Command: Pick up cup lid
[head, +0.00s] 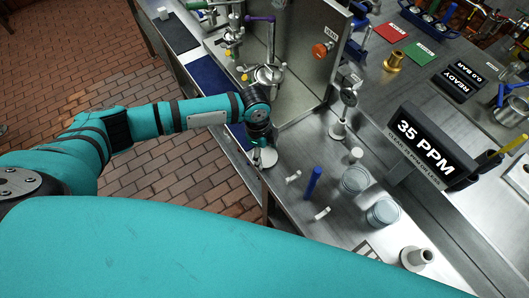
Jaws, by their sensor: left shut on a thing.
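My left gripper (262,146) points down over the near edge of the metal bench, at the end of the teal arm. It is shut on a pale round disc that looks like the cup lid (265,158). The fingers are small and dark here, and the wrist hides part of the grip. I cannot tell whether the lid touches the bench. My right gripper is not in view.
To the right stand a blue upright piece (313,183), two round clear containers (355,179) and a grey flanged fitting (416,257). A black "35 PPM" display (428,146) stands behind them. A metal panel (312,60) rises beyond the gripper.

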